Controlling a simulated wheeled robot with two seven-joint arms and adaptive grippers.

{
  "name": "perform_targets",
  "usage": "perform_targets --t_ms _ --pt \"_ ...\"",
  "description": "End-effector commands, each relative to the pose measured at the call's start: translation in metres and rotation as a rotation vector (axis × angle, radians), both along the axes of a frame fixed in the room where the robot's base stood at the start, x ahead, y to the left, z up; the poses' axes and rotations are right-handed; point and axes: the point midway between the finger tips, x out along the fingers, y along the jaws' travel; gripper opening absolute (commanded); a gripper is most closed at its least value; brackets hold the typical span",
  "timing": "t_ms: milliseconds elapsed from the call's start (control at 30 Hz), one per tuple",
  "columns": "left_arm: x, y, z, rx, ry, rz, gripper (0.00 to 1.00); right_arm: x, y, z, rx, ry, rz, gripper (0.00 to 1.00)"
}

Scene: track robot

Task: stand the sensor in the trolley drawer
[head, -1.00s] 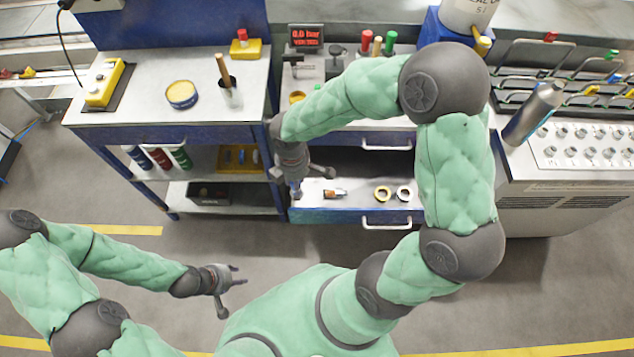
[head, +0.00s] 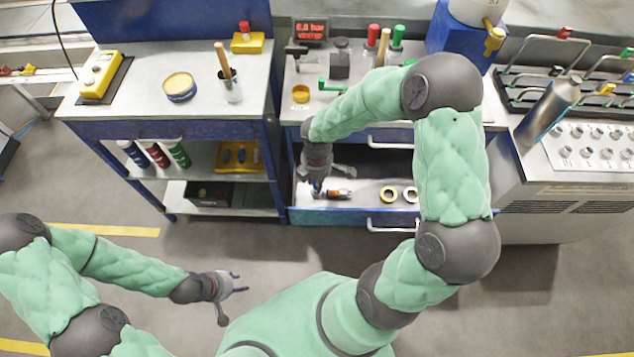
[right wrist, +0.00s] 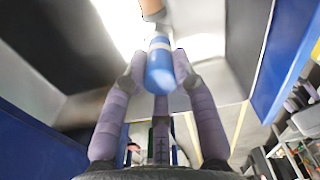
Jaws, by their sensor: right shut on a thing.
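The trolley drawer (head: 345,217) is pulled out, with a pale floor and a blue front, in the head view. My right gripper (head: 317,188) is inside the drawer's outline at its left part, pointing down. In the right wrist view the right gripper (right wrist: 158,85) is shut on a blue cylinder with a pale band, which I take as the sensor (right wrist: 160,65). In the head view only a bit of blue shows at the fingertips. I cannot tell whether its end touches the drawer floor. My left gripper (head: 237,283) is open and empty over the floor.
A small orange-brown and dark part (head: 340,194) lies just right of the right gripper in the drawer. A yellow ring (head: 389,194) and a pale ring (head: 411,195) lie further right. The drawer handle (head: 392,226) sticks out in front. A workbench (head: 140,106) stands left.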

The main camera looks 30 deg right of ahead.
Motion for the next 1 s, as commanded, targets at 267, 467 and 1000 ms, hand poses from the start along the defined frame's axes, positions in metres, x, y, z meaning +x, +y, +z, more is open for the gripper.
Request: perform_targets --t_ms 267,467,1000 --pt "0.000 0.000 0.001 0.000 -0.001 0.000 0.40 0.000 0.000 0.001 -0.001 -0.002 -0.001 0.00" --pt "0.000 0.000 -0.001 0.000 -0.001 0.000 0.40 0.000 0.000 -0.002 0.000 -0.001 -0.001 0.52" --pt "0.000 0.000 0.011 0.000 0.000 0.000 0.40 0.001 0.000 0.020 0.000 -0.003 -0.003 0.52"
